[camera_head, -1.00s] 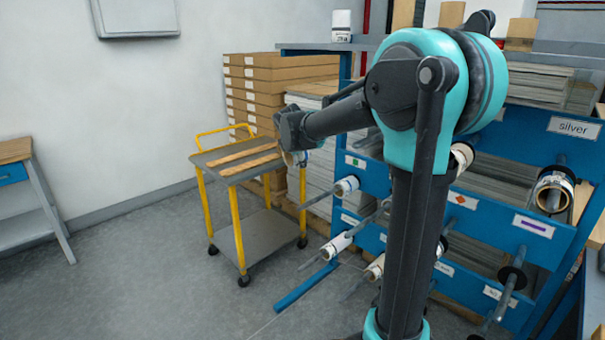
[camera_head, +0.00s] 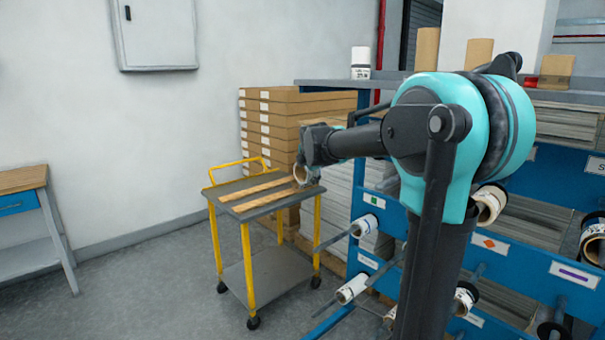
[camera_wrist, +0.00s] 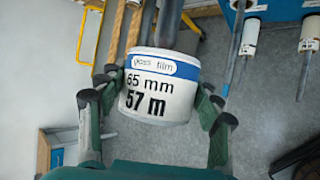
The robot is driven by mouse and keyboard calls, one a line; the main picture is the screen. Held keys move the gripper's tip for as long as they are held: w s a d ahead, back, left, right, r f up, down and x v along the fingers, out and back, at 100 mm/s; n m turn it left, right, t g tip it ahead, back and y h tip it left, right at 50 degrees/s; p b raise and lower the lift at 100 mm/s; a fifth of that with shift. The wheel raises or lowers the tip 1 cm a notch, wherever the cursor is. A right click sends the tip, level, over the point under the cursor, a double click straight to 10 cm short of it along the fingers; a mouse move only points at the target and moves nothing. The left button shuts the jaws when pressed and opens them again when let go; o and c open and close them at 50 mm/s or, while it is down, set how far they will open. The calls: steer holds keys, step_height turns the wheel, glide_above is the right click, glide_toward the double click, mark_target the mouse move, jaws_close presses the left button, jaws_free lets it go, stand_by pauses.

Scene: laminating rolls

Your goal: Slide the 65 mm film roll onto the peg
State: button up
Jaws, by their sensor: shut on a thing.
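The 65 mm film roll (camera_wrist: 160,85) is white with a blue band, and its label reads "gloss film 65 mm 57 m". My gripper (camera_wrist: 158,104) is shut on it, with fingers at both its sides in the wrist view. Several grey pegs stick out of the blue rack, such as the upper left one (camera_head: 335,240), which bears a white roll (camera_head: 365,225). I cannot tell which peg is meant.
A yellow-framed cart (camera_head: 238,188) carries two wooden strips (camera_head: 262,190). Stacked cartons (camera_head: 270,125) stand behind it. The blue rack (camera_head: 560,280) at right holds more rolls on projecting pegs. Floor left of the cart is clear, up to a bench (camera_head: 25,180).

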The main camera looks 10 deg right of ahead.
steer(key=shift+w+d, duration=3.9)
steer(key=shift+d, duration=1.5)
steer(key=shift+w+d, duration=3.95)
steer(key=shift+d, duration=1.5)
steer(key=shift+w+d, duration=3.9)
steer(key=shift+d, duration=1.5)
steer(key=o, duration=1.3)
steer(key=s+r, duration=0.3)
steer(key=s, duration=1.3)
steer(key=shift+a, duration=0.25)
